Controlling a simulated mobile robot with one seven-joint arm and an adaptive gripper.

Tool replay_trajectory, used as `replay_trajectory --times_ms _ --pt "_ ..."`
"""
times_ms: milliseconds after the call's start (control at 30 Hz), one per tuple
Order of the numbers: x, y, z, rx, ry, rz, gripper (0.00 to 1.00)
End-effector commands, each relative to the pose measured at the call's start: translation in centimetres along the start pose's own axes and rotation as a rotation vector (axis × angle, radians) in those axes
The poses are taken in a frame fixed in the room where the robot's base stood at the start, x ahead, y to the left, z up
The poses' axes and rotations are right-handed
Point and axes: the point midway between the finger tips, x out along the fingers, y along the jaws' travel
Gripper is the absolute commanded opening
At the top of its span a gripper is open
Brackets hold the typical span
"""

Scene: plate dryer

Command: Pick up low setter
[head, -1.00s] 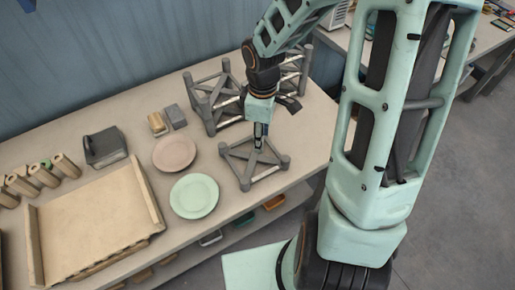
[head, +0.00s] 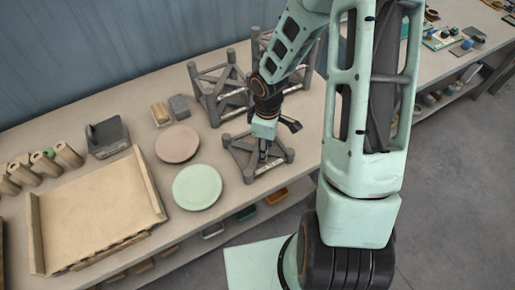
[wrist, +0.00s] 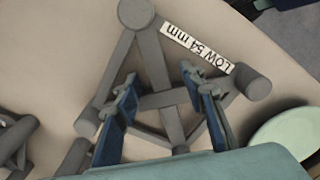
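The low setter is a low grey frame with crossed bars and corner posts; it stands on the table in the head view (head: 248,177). It fills the middle of the wrist view (wrist: 152,60), with a white label reading "LOW 54 mm". My gripper (head: 263,154) is down at the middle of the setter. In the wrist view my gripper (wrist: 160,85) is open, its two blue fingers apart on either side of the crossing bars. I cannot tell whether a finger touches a bar.
Taller grey setters (head: 215,95) stand close behind. A green plate (head: 197,187) and a pinkish plate (head: 177,144) lie to the left. Further left are a large beige board (head: 97,215), a dark box (head: 107,137) and several beige cylinders (head: 68,154). The table's front edge is near.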

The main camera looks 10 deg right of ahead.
Motion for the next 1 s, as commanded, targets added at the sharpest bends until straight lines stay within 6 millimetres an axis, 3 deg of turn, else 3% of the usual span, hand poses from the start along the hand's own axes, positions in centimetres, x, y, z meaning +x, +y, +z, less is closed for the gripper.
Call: replay_trajectory --times_ms 167,500,1000 --pt "-0.04 0.03 -0.01 0.000 0.000 0.001 0.37" --pt "-0.06 0.03 -0.02 0.000 0.000 0.001 0.00" --pt "-0.36 0.07 -0.11 0.000 0.001 0.002 0.00"
